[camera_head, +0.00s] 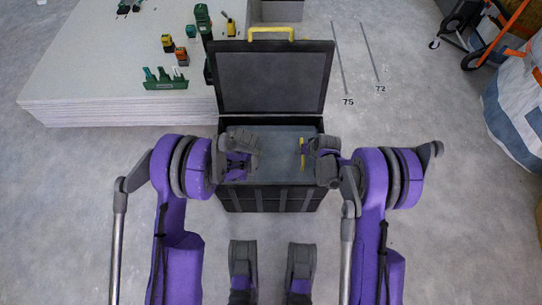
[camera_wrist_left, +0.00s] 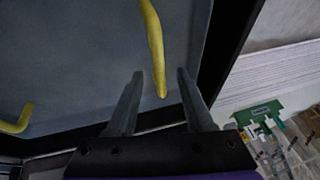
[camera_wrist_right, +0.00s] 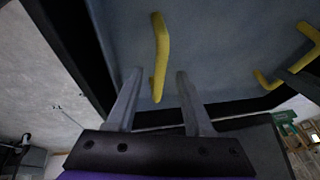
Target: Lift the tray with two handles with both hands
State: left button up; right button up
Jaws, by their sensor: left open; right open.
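The grey tray (camera_head: 275,143) sits inside an open black case. Its yellow handle (camera_head: 302,155) on the right side shows beside my right gripper (camera_head: 310,152); the left handle is hidden by my left gripper (camera_head: 248,160) in the head view. In the left wrist view a yellow handle (camera_wrist_left: 152,45) stands between the open fingers of my left gripper (camera_wrist_left: 160,75). In the right wrist view a yellow handle (camera_wrist_right: 160,50) stands between the open fingers of my right gripper (camera_wrist_right: 160,74). Neither gripper is shut on a handle.
The raised case lid (camera_head: 272,82) with a yellow handle (camera_head: 271,31) stands behind the tray. The black case wall (camera_head: 270,199) surrounds the tray. A pale stack of boards (camera_head: 110,75) with green tools is at the back left.

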pick_arm(q)
jog(key=shift+x, duration=1.45)
pick_arm(e)
jog(key=shift+x, duration=1.4)
pick_arm(q)
grip_shut()
pick_arm(e)
grip_shut()
